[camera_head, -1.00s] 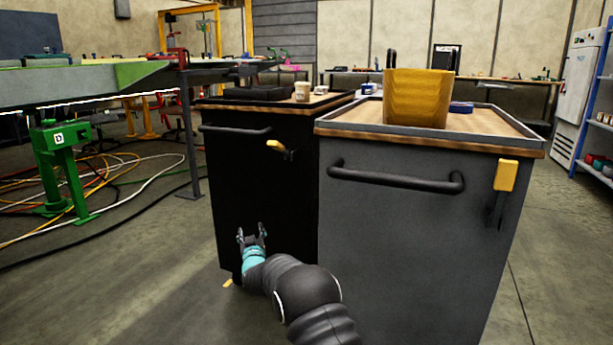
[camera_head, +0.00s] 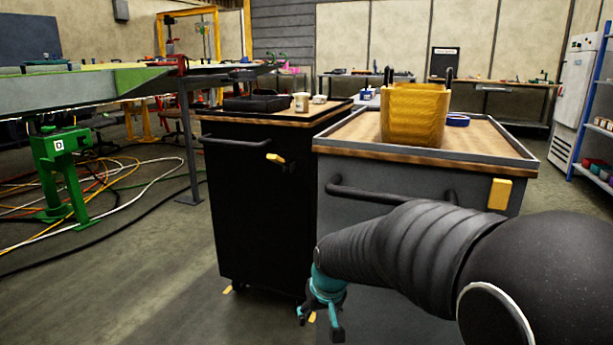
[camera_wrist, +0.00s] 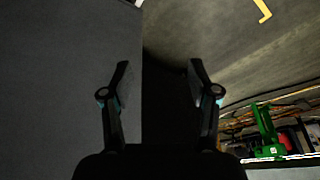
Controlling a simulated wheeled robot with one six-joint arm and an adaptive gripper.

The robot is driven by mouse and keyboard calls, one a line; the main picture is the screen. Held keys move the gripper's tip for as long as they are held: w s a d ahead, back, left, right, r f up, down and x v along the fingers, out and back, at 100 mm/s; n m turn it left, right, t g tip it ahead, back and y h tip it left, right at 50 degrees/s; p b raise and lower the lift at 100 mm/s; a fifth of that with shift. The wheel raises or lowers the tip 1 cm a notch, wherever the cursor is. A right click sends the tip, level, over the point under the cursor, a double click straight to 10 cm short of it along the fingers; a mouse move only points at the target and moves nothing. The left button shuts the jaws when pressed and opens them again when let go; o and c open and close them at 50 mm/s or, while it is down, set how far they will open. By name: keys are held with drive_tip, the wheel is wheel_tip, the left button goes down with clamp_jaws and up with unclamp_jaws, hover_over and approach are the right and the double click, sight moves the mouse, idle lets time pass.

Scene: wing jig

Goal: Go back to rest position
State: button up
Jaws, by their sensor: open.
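My gripper (camera_head: 320,322) hangs low in front of the two carts in the head view, with its fingers pointing down and left. Its two fingers stand apart with nothing between them. In the wrist view my gripper (camera_wrist: 160,85) is also open and empty, with a dark cart side behind it and floor to the right. My arm reaches in from the right edge of the head view, in front of the grey cart (camera_head: 350,250). The exact gap between gripper and cart cannot be told.
The black cart (camera_head: 250,215) carries a black tray (camera_head: 258,102) and a cup (camera_head: 301,102). A yellow bin (camera_head: 415,115) and blue ring (camera_head: 457,119) stand on the grey cart. A green stand (camera_head: 58,165) and cables (camera_head: 120,185) are left. Floor at front left is clear.

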drive_tip(key=s+d+r+m+p, duration=0.1)
drive_tip(key=s+d+r, duration=0.3)
drive_tip(key=s, duration=0.4)
drive_tip(key=s+d+r+m+t+h+p, duration=0.1)
drive_tip(key=s+d+r+p, duration=0.1)
drive_tip(key=s+d+r, duration=0.2)
drive_tip(key=s+d+r+p, duration=0.2)
drive_tip(key=s+d+r, duration=0.3)
drive_tip(key=s, duration=0.7)
wheel_tip(320, 180, up, 2)
drive_tip(key=shift+s+r+m+t, duration=0.1)
drive_tip(key=shift+s+m+t, duration=0.15)
drive_tip(key=shift+m+t, duration=0.15)
